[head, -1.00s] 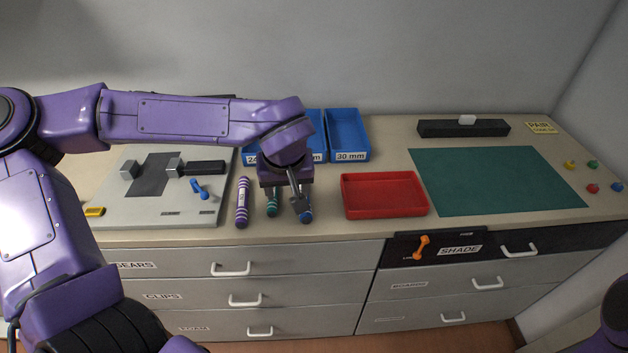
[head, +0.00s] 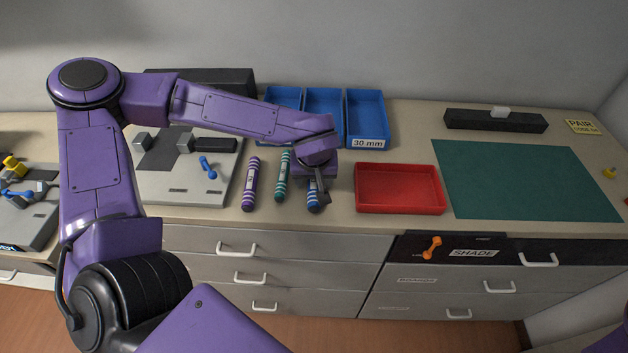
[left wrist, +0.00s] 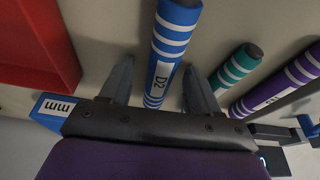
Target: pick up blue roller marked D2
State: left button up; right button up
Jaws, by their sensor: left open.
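The blue roller with white stripes (head: 313,200) lies on the counter, partly hidden by my left gripper (head: 319,190) in the head view. In the left wrist view the blue roller (left wrist: 176,40) shows its D2 label. The left gripper (left wrist: 158,68) is open, with one finger on each side of this roller. The roller is not gripped; whether the fingers touch it I cannot tell. A green striped roller (head: 283,178) and a purple striped roller (head: 250,185) lie to its left in the head view. My right gripper is out of view.
A red tray (head: 400,208) stands just right of the blue roller. Blue bins (head: 369,143), one labelled 30 mm, stand behind. A grey board (head: 220,190) with fittings lies to the left. A green mat (head: 520,180) lies bare at the right.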

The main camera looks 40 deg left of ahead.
pick_arm(q)
grip_shut()
jog(key=shift+r, duration=0.1)
